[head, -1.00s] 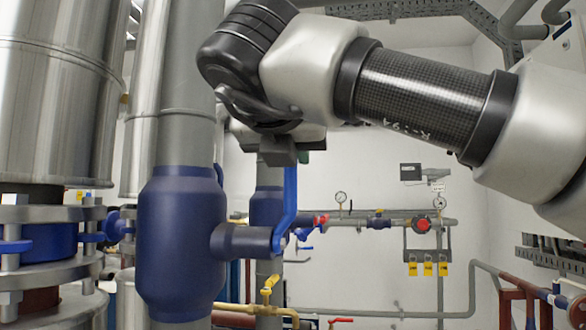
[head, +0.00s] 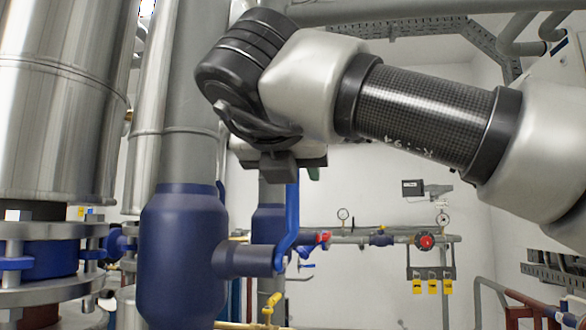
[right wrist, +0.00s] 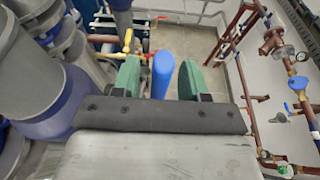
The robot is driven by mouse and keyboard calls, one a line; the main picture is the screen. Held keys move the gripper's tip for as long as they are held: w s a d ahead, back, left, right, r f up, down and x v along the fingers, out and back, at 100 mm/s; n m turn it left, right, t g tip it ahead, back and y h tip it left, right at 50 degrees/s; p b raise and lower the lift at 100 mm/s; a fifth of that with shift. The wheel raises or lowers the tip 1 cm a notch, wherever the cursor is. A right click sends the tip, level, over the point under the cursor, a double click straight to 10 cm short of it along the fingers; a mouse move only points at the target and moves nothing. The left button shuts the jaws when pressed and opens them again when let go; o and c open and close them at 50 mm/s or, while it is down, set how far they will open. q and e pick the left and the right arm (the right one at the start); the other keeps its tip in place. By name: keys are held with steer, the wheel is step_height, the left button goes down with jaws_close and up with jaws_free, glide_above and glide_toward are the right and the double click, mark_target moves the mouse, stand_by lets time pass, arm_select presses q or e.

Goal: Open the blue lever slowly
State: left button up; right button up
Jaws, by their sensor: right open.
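The blue lever (head: 291,217) is a flat bent handle, standing nearly upright. Its lower end joins the side stub of a thick dark-blue valve body (head: 184,250) on a grey vertical pipe. My right gripper (head: 296,172) is above it, at the lever's top end, which the gripper partly hides in the head view. In the right wrist view the lever (right wrist: 163,75) stands between the two green finger pads of my right gripper (right wrist: 160,66). The jaws are open, with a gap on each side of the lever. My left gripper is not in view.
A large metal-clad column (head: 60,110) with a flanged joint (head: 48,262) stands at the left. A yellow-handled valve (head: 272,302) is below the lever. Behind are wall pipes with a red valve (head: 425,241) and yellow tags (head: 432,287). Open space lies right of the lever.

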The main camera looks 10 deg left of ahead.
steer(key=b+v, duration=0.1)
steer(key=v, duration=0.9)
steer(key=shift+b, duration=0.35)
